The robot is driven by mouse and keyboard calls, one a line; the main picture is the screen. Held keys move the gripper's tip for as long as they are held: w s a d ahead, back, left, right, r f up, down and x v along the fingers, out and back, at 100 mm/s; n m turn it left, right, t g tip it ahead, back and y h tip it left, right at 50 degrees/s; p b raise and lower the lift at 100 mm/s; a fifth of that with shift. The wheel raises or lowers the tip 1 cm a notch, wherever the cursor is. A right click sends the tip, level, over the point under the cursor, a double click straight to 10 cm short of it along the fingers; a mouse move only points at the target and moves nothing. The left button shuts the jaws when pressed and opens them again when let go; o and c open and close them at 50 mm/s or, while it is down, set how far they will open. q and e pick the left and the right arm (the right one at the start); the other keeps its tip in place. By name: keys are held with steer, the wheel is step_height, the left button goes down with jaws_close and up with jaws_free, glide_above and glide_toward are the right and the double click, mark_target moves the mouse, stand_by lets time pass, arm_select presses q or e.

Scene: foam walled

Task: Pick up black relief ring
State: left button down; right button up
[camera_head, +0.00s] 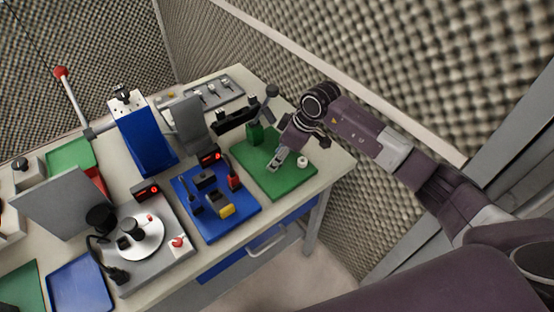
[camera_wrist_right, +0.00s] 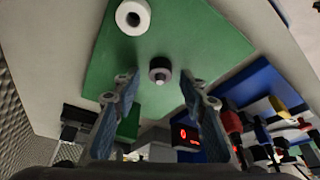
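My right gripper (camera_head: 276,160) reaches in from the right over the green mat (camera_head: 291,186). In the right wrist view its two fingers (camera_wrist_right: 158,88) are spread apart with nothing between them. A small black ring-like piece with a pale centre (camera_wrist_right: 160,70), which looks like the black relief ring, sits on the green mat (camera_wrist_right: 205,45), just beyond the fingertips and roughly centred between them. It appears apart from both fingers. I cannot make it out in the head view, where the gripper may cover it. My left gripper is not in view.
A white ring (camera_wrist_right: 132,17) lies near the mat's edge; it also shows in the head view (camera_head: 302,161). A blue mat (camera_head: 232,222) with several small parts and a red display lies to the left. A green block (camera_head: 256,133) stands behind. The wall is close on the right.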

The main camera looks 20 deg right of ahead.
steer(key=shift+f, duration=0.15)
steer(key=c, duration=0.9)
